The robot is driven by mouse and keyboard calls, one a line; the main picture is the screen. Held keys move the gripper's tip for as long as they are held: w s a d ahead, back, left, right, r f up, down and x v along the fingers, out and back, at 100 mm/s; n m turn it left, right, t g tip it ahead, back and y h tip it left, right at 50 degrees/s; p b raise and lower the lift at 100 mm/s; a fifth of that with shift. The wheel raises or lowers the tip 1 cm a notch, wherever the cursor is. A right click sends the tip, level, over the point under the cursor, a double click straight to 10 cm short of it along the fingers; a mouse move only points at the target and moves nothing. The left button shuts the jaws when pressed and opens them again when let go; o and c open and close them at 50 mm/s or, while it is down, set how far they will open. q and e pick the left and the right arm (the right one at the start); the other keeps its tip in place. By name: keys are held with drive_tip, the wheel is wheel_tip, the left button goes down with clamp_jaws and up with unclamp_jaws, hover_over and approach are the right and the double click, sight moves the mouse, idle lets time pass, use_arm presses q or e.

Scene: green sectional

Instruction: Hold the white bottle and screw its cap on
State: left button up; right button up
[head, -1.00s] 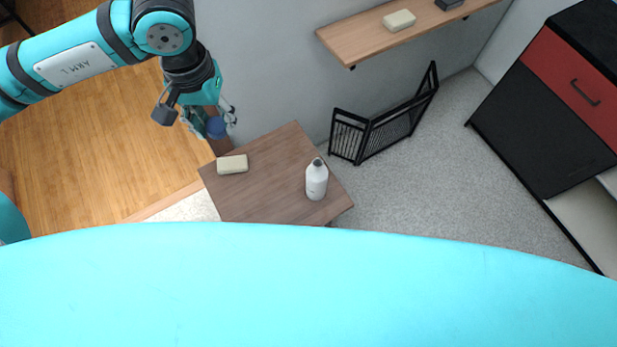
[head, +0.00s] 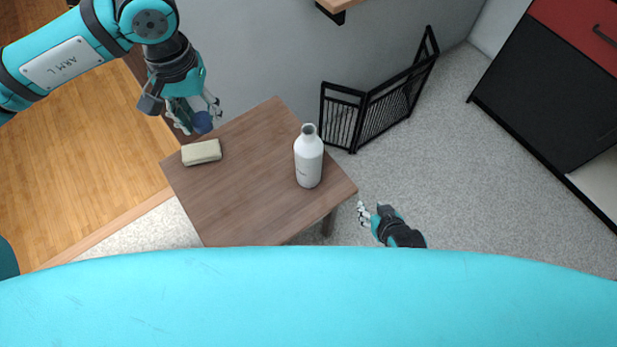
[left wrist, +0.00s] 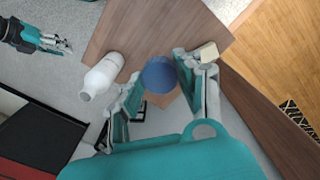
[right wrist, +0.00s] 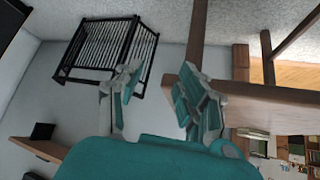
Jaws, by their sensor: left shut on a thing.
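The white bottle (head: 309,160) stands upright on the small wooden table (head: 240,210), near its right edge, with an uncapped grey neck. It also shows in the left wrist view (left wrist: 103,76). My left gripper (head: 199,116) is shut on the blue cap (head: 203,122), holding it above the table's back left side, apart from the bottle. The cap sits between the fingertips in the left wrist view (left wrist: 160,77). My right gripper (head: 363,211) is empty, low beside the table's right corner. Its fingers stand apart in the right wrist view (right wrist: 155,90); the bottle is not seen there.
A beige block (head: 201,152) lies on the table's left side. A black folding gate (head: 370,108) stands on the floor behind the table. A wooden wall shelf (head: 340,6) is above it. A black and red cabinet (head: 545,95) stands at the right.

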wheel_tip(320, 180, up, 8)
drive_tip(key=w+t+b, duration=0.2)
drive_tip(key=t+b, duration=0.2)
drive_tip(key=b, duration=1.1)
drive_tip(key=shift+w+a+r+y, duration=0.2)
drive_tip(key=shift+w+a+y, duration=0.1)
drive_tip(key=shift+a+y, duration=0.1)
